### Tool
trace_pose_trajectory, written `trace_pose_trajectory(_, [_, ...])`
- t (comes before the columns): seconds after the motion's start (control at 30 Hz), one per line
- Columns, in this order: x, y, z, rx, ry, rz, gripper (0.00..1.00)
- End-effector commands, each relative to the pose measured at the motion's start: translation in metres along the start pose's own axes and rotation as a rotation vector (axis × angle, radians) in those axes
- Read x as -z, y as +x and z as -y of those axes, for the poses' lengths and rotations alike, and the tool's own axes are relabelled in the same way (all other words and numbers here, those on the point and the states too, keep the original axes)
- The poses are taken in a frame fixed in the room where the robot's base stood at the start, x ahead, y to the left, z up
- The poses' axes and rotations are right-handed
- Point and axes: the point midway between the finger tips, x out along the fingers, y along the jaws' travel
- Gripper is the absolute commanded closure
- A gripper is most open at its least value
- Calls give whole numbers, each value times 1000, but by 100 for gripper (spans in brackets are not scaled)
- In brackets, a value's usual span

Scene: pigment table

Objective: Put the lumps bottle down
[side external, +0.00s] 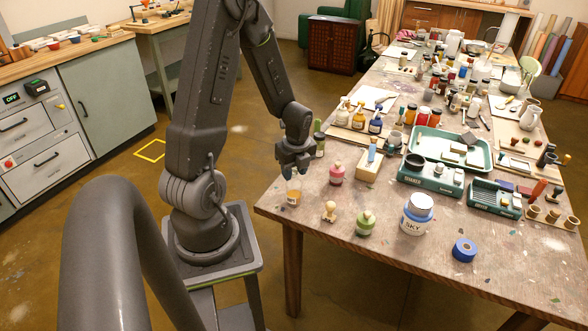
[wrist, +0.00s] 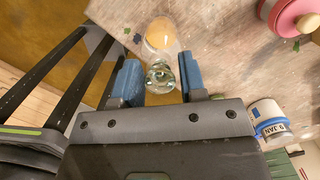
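A small clear bottle with amber contents (side external: 293,193) stands upright on the wooden table near its left corner. I take it for the lumps bottle, but no label is readable. In the wrist view its round glass stopper (wrist: 160,76) lies between my blue finger pads, with its amber body (wrist: 160,36) beyond. My gripper (side external: 296,170) is directly above the bottle, pointing down. It also shows in the wrist view (wrist: 162,80), open, with a narrow gap on each side of the stopper. The bottle's base appears to rest on the table.
A SKY jar (side external: 416,214) and blue tape roll (side external: 464,249) are farther right. The table edge (side external: 268,212) is close on the left.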

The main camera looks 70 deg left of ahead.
Motion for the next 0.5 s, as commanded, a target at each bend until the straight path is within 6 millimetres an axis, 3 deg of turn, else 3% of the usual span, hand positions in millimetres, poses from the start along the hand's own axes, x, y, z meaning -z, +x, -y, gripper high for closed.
trace_pose_trajectory(0.13, [0,0,0,0,0,0,47])
trace_pose_trajectory(0.5, [0,-8,0,1,0,1,47])
